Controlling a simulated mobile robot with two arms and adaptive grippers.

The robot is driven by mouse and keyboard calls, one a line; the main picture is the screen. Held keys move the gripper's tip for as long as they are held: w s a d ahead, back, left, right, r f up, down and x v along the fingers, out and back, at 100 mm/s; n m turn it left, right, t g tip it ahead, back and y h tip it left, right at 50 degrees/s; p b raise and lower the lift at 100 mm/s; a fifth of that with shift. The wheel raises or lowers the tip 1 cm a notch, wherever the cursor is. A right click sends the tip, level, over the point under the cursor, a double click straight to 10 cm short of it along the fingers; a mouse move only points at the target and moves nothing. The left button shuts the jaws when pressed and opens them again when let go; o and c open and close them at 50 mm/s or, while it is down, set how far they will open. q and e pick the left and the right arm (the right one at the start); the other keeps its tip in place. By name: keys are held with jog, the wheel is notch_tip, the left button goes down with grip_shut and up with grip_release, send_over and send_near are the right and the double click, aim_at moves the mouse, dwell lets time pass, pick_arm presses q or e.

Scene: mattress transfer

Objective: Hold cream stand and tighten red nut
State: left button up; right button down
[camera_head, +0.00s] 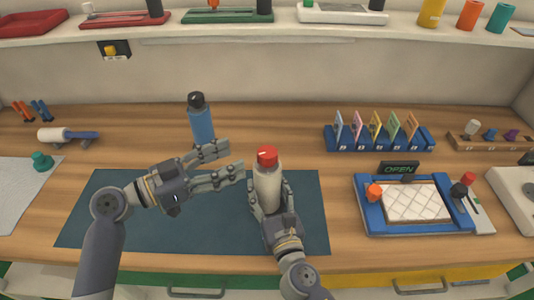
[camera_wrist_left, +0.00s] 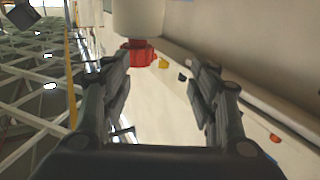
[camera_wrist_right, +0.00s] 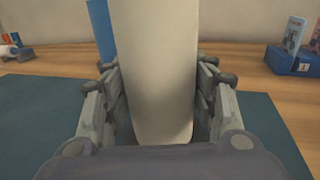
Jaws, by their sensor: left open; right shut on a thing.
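The cream stand (camera_head: 267,188) is a bottle-shaped piece standing upright on the dark mat, with the red nut (camera_head: 267,156) on its top. My right gripper (camera_head: 268,195) is shut on the cream stand from the front, one finger on each side. In the right wrist view the cream stand (camera_wrist_right: 155,70) fills the space between the fingers. My left gripper (camera_head: 236,162) is open and empty, its fingers pointing right toward the red nut, a little short of it. In the left wrist view the red nut (camera_wrist_left: 138,54) shows ahead between the open fingers, with the cream stand (camera_wrist_left: 138,18) beside it.
A blue bottle (camera_head: 201,125) with a black cap stands behind the left gripper. The dark mat (camera_head: 100,225) lies under both grippers. A blue card rack (camera_head: 380,140) and a blue-framed tray (camera_head: 372,218) are on the right. The mat's left part is free.

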aim_at(259, 159)
pick_arm(q)
jog(key=s+t, duration=0.1)
jog(key=s, duration=0.4)
jog(key=shift+n+y, duration=0.3)
jog(key=shift+y, duration=0.1)
jog(key=x, duration=1.1)
jog(key=shift+w+r, duration=0.15)
jog(key=shift+r, duration=0.05)
jog(key=shift+c, duration=0.5)
jog(key=c, duration=1)
